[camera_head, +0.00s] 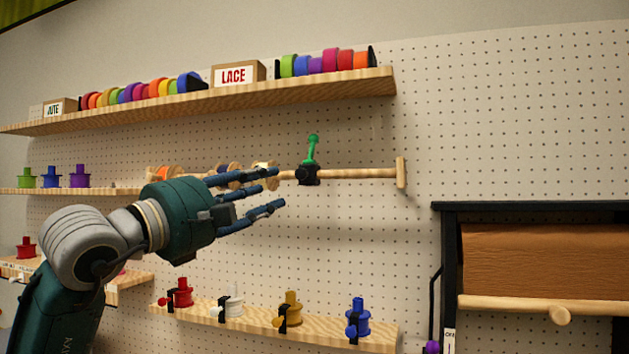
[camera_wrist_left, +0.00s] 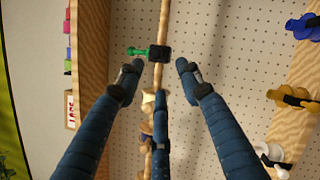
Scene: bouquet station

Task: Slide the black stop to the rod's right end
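The black stop (camera_head: 308,174) sits on the wooden rod (camera_head: 362,173), right of the rod's middle, with a green knobbed handle (camera_head: 313,146) pointing up. The rod's right end has a wooden end piece (camera_head: 401,173). My left gripper (camera_head: 278,190) is just left of the stop, fingers spread and pointing right. In the left wrist view the stop (camera_wrist_left: 158,53) lies ahead, between and beyond the open fingertips (camera_wrist_left: 160,75), and no contact is clear. Several spools (camera_head: 228,170) on the rod are partly hidden behind my left fingers. My right gripper is not in view.
A shelf with ribbon rolls and a LACE box (camera_head: 236,75) runs above the rod. A lower shelf (camera_head: 376,340) holds red, white, gold and blue spools. A paper-roll holder (camera_head: 540,255) stands at right. The rod right of the stop is clear.

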